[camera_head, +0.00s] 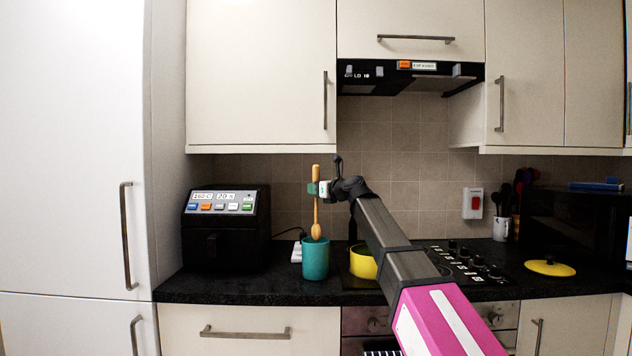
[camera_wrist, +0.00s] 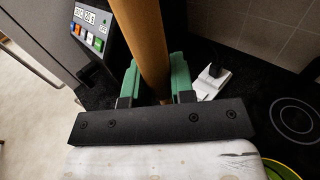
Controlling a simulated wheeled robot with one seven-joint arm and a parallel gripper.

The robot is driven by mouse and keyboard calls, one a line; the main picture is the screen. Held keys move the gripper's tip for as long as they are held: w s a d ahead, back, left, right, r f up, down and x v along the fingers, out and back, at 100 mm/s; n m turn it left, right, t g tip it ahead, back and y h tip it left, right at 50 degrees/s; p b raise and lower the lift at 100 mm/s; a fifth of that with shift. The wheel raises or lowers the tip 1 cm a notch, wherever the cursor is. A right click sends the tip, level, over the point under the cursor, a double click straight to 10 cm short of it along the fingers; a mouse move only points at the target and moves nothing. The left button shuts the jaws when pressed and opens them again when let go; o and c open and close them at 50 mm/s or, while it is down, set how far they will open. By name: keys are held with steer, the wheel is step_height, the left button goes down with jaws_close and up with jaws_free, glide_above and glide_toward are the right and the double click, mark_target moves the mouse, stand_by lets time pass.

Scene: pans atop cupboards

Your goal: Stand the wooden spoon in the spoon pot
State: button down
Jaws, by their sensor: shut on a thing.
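The wooden spoon (camera_head: 316,205) is upright in the head view, with its bowl end down. Its bowl (camera_head: 316,231) is just above or at the rim of the teal spoon pot (camera_head: 315,262); I cannot tell whether it is inside the mouth. The pot stands upright on the black counter. My gripper (camera_head: 316,189) is shut on the spoon's handle, well above the pot. In the wrist view the green fingertips (camera_wrist: 157,82) sit on either side of the handle (camera_wrist: 145,40). The pot is not visible in the wrist view.
A black air fryer (camera_head: 225,228) stands left of the pot. A yellow pan (camera_head: 363,262) is close on the pot's right, on the hob (camera_head: 465,262). A white socket block (camera_wrist: 211,83) lies behind the pot. Wall cupboards (camera_head: 262,75) hang above.

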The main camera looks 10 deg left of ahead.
mark_target(316, 223)
steer(key=shift+f, duration=4.9)
steer(key=c, duration=0.9)
jaws_free()
steer(key=v, duration=1)
steer(key=shift+f, duration=0.2)
steer(key=shift+s, duration=0.15)
